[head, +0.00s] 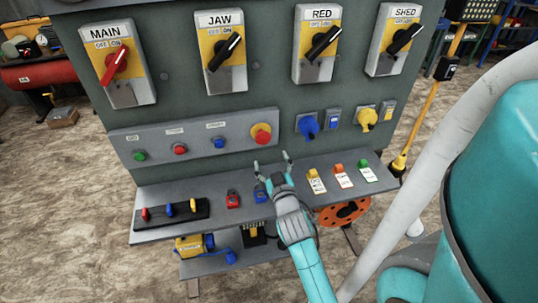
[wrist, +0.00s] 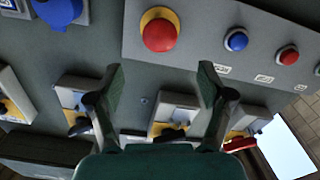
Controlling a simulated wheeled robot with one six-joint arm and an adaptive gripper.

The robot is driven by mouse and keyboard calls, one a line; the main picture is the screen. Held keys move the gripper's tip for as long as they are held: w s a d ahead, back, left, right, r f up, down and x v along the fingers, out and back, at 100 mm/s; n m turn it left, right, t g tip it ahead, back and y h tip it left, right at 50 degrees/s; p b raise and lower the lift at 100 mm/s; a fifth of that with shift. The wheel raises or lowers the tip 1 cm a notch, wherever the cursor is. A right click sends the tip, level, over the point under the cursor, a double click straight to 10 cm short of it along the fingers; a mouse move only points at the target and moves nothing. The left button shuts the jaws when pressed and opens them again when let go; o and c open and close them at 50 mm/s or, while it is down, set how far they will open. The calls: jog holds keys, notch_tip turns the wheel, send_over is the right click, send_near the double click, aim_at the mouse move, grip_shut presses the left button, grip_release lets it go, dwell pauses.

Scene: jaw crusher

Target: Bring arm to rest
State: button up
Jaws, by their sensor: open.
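My gripper (head: 272,169) is open and empty in the head view. It is in front of the grey control panel (head: 175,85), above the shelf and below the red emergency button on the yellow base (head: 261,134). In the wrist view my gripper (wrist: 162,90) shows its two fingers spread, with nothing between the tips. The red button (wrist: 160,32) shows above and between the fingers there, with the panel behind. My turquoise arm reaches in from the lower right of the head view.
Rotary switches marked MAIN (head: 115,63), JAW (head: 222,52), RED (head: 318,43) and SHED (head: 397,40) line the panel top. The shelf (head: 150,238) holds padlocks (head: 232,199), a rack of coloured items (head: 168,213) and tags (head: 316,182). Open floor lies left.

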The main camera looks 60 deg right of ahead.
jog(key=shift+s+a, duration=0.15)
jog(key=shift+a, duration=0.1)
dwell(0.5)
jog(key=s+a+f+n+t+y, duration=0.1)
jog(key=s+a+f+y, duration=0.15)
jog(key=a, duration=0.45)
jog(key=s+a+f+n+t+y, duration=0.1)
jog(key=a+f+n+y, duration=0.15)
jog(key=a, duration=0.55)
jog(key=s+a+f+n+t+y, duration=0.1)
jog(key=s+a+f+y, duration=0.15)
jog(key=a, duration=0.45)
jog(key=s+a+r+n+y, duration=0.2)
jog(key=s+a+y, duration=0.4)
jog(key=s+a, duration=0.7)
jog(key=s, duration=0.3)
jog(key=shift+s+n, duration=0.1)
jog(key=shift+n, duration=0.15)
dwell(0.7)
